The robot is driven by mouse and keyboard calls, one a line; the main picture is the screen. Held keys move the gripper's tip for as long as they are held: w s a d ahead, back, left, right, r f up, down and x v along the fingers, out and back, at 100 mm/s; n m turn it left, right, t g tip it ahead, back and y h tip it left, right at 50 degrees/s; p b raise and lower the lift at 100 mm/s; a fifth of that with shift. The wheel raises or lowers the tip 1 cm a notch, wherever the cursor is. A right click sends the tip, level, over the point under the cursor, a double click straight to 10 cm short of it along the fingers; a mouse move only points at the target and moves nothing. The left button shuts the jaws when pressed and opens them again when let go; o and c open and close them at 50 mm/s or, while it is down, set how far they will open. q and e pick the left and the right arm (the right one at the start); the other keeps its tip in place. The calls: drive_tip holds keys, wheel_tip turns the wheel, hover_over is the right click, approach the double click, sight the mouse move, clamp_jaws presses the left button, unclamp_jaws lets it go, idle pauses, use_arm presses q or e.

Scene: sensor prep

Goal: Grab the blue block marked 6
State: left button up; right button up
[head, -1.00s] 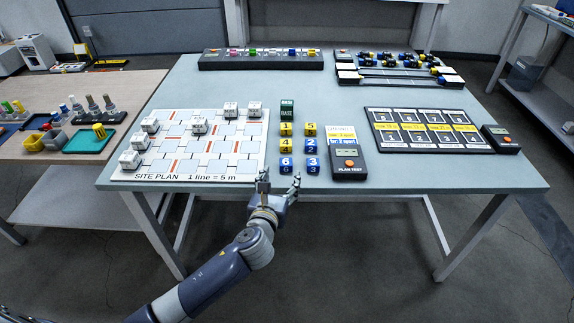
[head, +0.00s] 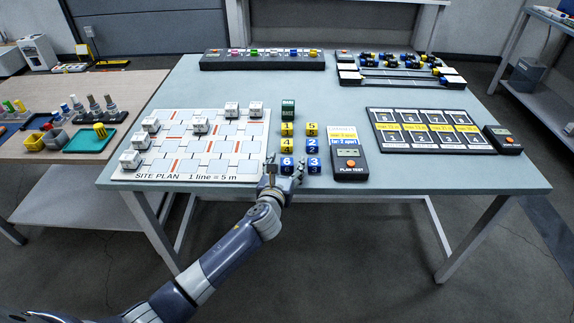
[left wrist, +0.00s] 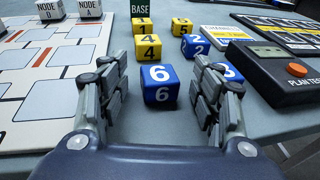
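The blue block marked 6 (head: 287,163) stands on the table at the front of the left column of number blocks. In the left wrist view the blue block marked 6 (left wrist: 160,86) sits between the fingers, a little ahead of the tips, with clear gaps on both sides. My left gripper (head: 285,166) is open and empty, low at the table's front edge; it also shows in the left wrist view (left wrist: 160,90). A blue block marked 3 (head: 313,166) is just right of the right finger, partly hidden by it in the left wrist view. My right gripper is not in view.
Behind the 6 stand yellow blocks marked 4 (head: 287,146) and 1 (head: 287,129); a blue 2 (head: 312,147) and yellow 5 (head: 312,129) are beside them. The site plan board (head: 240,172) lies left, the plan test device (head: 348,163) right.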

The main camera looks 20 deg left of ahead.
use_arm(q)
drive_tip(key=c, duration=1)
drive_tip(key=shift+c, duration=0.2)
